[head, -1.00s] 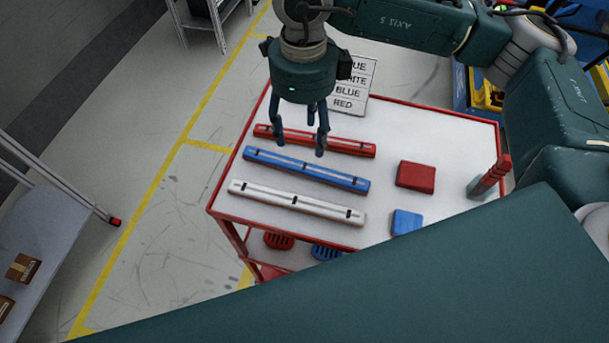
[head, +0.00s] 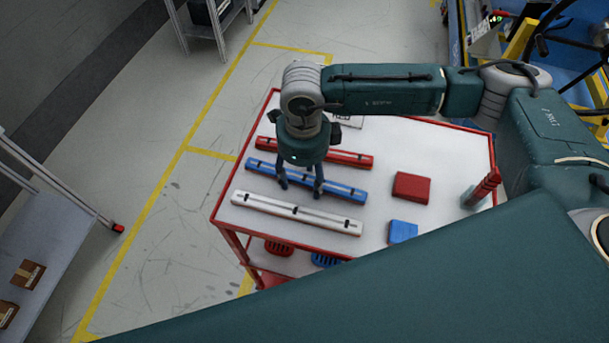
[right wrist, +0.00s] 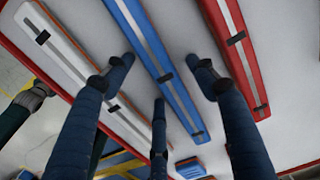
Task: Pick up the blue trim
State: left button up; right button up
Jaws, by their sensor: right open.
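The blue trim (head: 344,187) is a long bar with a pale stripe and dark clips, lying on the white cart top between the red trim (head: 345,158) and the white trim (head: 296,213). My right gripper (head: 301,190) is open and over the blue trim, hiding part of its middle in the head view. In the right wrist view the blue trim (right wrist: 163,68) runs between my spread right fingers (right wrist: 160,72); I see no contact. The red trim (right wrist: 237,50) and white trim (right wrist: 65,55) lie on either side. My left gripper is not in view.
The red-edged cart (head: 440,160) also bears a red block (head: 411,187), a blue block (head: 402,232) and a stack of red pieces (head: 485,188). A label sign (head: 349,121) is mostly hidden behind my arm. Shelving with boxes (head: 28,273) stands at the left.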

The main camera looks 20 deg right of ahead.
jog(key=c, duration=1.3)
